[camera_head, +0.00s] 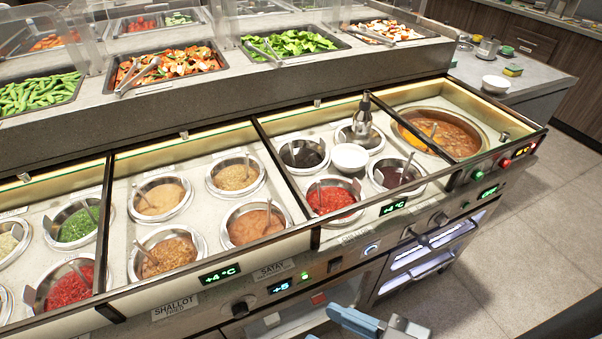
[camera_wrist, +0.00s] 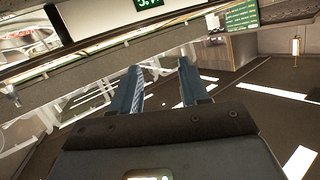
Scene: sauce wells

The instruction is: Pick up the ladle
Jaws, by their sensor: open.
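Several small ladles or spoons stand in the sauce wells, and I cannot tell which one the task means. One thin handle (camera_head: 434,130) rises from the large round well of orange-brown soup (camera_head: 457,135) at the right of the counter. Another handle (camera_head: 407,168) leans in the dark sauce well in front of it. My gripper (camera_head: 372,325) is at the bottom edge of the head view, in front of the counter and well away from the wells. In the wrist view my gripper (camera_wrist: 160,70) is open, with nothing between its blue fingers. No ladle shows clearly there.
A steel container with a black top (camera_head: 362,118) stands in a well beside a white bowl (camera_head: 350,157). Metal dividers and a raised front rim (camera_head: 330,232) bound the wells. Vegetable trays sit on the shelf behind. The floor (camera_head: 520,230) at right is clear.

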